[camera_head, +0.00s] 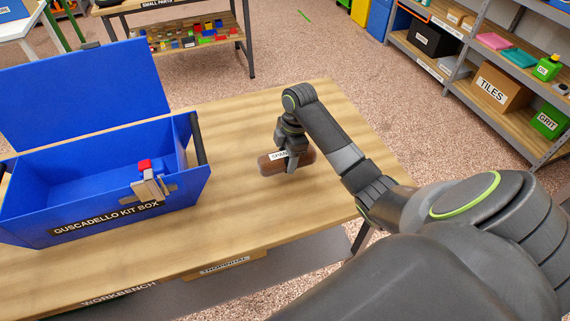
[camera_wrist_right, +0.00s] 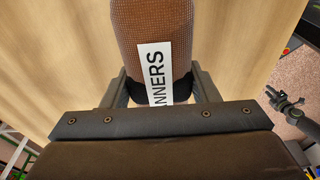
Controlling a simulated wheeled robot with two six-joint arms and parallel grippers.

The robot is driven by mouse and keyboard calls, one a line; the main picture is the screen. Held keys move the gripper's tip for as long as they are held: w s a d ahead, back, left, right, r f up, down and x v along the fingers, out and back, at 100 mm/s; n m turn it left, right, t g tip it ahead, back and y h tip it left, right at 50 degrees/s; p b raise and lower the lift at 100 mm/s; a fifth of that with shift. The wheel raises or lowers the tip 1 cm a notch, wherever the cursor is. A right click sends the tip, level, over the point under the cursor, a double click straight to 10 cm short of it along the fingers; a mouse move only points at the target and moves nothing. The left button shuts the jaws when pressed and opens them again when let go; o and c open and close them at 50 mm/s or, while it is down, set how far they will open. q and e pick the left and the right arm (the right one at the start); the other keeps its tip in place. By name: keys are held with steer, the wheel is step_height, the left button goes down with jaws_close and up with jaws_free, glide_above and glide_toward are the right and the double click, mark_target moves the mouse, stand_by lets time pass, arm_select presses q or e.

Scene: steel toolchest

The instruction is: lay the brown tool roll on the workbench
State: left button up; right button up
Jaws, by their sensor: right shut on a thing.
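The brown tool roll (camera_head: 305,157) is over the right part of the wooden workbench (camera_head: 240,215), lying level. Its white label shows part of a word. My right gripper (camera_head: 286,160) comes down from above and is shut on the roll. I cannot tell whether the roll touches the bench top. A dark gripper, seemingly my left (camera_wrist_right: 287,100), shows small at the right edge of the wrist view; its jaws are unclear.
An open blue kit box (camera_head: 190,190) stands on the left of the workbench, its lid raised. Bare bench top lies around the roll, between the box and the right edge. A shelf rack (camera_head: 480,115) with boxes stands at the far right, beyond the floor.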

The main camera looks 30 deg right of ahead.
steer(key=shift+f, duration=1.9)
steer(key=shift+f, duration=0.1)
steer(key=o, duration=1.2)
steer(key=r, duration=0.3)
steer(key=d+r, duration=0.1)
steer(key=r, duration=0.5)
steer(key=shift+s+d+r+b, duration=0.2)
steer(key=shift+r+b, duration=0.1)
steer(key=shift+r+p, duration=0.6)
steer(key=shift+r, duration=0.2)
steer(key=shift+s+d+r+p, duration=0.15)
steer(key=shift+r+p, duration=0.15)
steer(key=shift+r, duration=0.2)
